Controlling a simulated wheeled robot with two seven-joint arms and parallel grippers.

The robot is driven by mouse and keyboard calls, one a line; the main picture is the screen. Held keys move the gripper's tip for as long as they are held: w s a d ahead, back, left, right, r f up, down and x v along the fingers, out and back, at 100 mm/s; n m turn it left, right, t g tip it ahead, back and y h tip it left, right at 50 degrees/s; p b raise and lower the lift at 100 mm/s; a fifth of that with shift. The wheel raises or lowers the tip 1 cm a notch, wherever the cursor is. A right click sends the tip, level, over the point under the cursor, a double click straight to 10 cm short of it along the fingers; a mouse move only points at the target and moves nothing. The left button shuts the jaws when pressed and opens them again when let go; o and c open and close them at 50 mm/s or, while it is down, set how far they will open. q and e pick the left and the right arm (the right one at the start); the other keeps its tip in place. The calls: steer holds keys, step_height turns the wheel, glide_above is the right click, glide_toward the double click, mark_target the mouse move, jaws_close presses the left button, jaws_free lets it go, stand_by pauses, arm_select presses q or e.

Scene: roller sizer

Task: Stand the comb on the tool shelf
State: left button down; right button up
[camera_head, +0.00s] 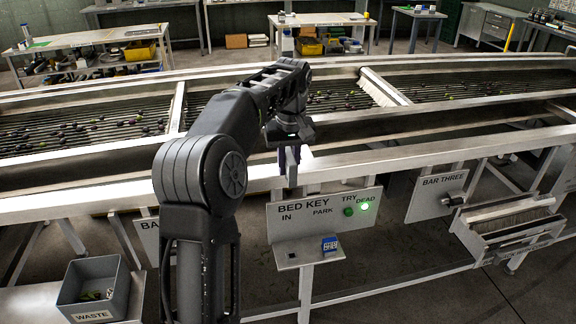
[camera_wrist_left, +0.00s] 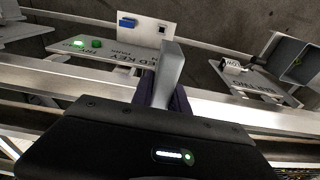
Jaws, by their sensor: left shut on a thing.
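My left gripper (camera_head: 289,160) is over the near rail of the sizer, above the bed key panel. Its dark fingers are shut on a smooth grey flat piece, probably the comb (camera_head: 292,174). In the left wrist view the comb (camera_wrist_left: 169,72) juts out from between the fingers (camera_wrist_left: 163,100), wider at its far end; no teeth show, and its other end is hidden by the gripper. I cannot pick out the tool shelf for certain. My right gripper is not in view.
The bed key panel (camera_head: 284,218) has a lit green lamp (camera_head: 365,206) at DEAD and a blue block (camera_head: 329,244) on its ledge. A grey waste bin (camera_head: 107,305) stands lower left. A bristled tray (camera_head: 508,222) is at right. Dark fruit lies on the rollers (camera_head: 80,137).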

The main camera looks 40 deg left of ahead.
arm_select(q)
steer(key=d+f+m, duration=0.5)
steer(key=d+f, duration=0.1)
steer(key=d, duration=0.6)
steer(key=d+f+m+h, duration=0.1)
steer(key=d+f+m, duration=0.4)
steer(key=d, duration=0.8)
step_height(320, 180, down, 2)
steer(key=shift+s+f+t, duration=0.15)
steer(key=shift+s+t, duration=0.15)
steer(key=shift+s, duration=0.15)
